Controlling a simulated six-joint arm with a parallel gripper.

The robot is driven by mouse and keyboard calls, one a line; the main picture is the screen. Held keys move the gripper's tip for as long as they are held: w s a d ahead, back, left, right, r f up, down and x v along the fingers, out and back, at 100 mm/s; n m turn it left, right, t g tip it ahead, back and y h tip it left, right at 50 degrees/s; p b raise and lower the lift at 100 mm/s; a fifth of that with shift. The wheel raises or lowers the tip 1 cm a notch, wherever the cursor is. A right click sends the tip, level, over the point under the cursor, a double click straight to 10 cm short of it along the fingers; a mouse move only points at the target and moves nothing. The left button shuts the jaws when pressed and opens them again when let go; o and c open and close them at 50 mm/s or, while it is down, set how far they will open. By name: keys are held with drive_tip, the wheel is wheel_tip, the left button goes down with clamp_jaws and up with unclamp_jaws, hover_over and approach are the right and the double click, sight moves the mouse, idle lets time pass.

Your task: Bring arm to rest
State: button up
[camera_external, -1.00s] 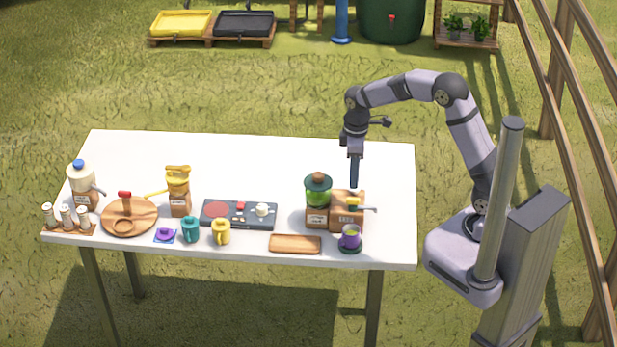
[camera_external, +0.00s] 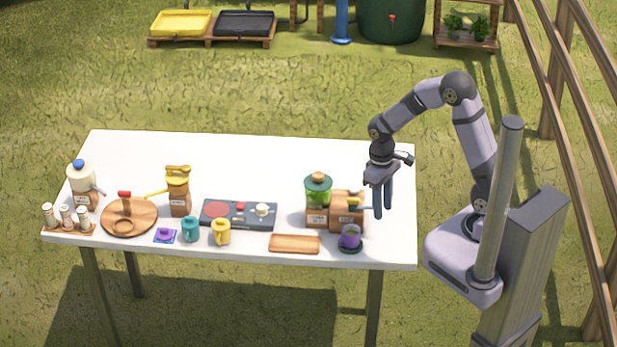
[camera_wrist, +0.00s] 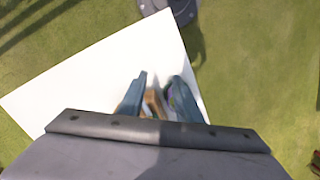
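My gripper (camera_external: 383,211) hangs above the right end of the white table (camera_external: 270,155), pointing down, just right of a wooden grinder box with a yellow top (camera_external: 347,212). Its two blue-grey fingers are apart and nothing shows held. In the wrist view the fingers (camera_wrist: 157,90) stand apart, with part of a brown object seen between them. A dark purple cup (camera_external: 350,238) sits in front of the grinder box, on the table's front right.
Left of the grinder stand a green-glass jar grinder (camera_external: 318,192), a dark stove panel (camera_external: 238,214), yellow (camera_external: 221,231) and teal (camera_external: 190,229) mugs, and a wooden tray (camera_external: 294,244). The table's back half is clear. A wooden fence (camera_external: 560,100) runs at right.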

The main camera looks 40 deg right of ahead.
drive_tip(key=s+d+r+m+t, duration=0.1)
drive_tip(key=s+d+r, duration=0.3)
drive_tip(key=s, duration=0.6)
drive_tip(key=shift+s+d+m, duration=0.15)
drive_tip(key=shift+d+m, duration=0.65)
drive_tip(key=shift+d, duration=0.35)
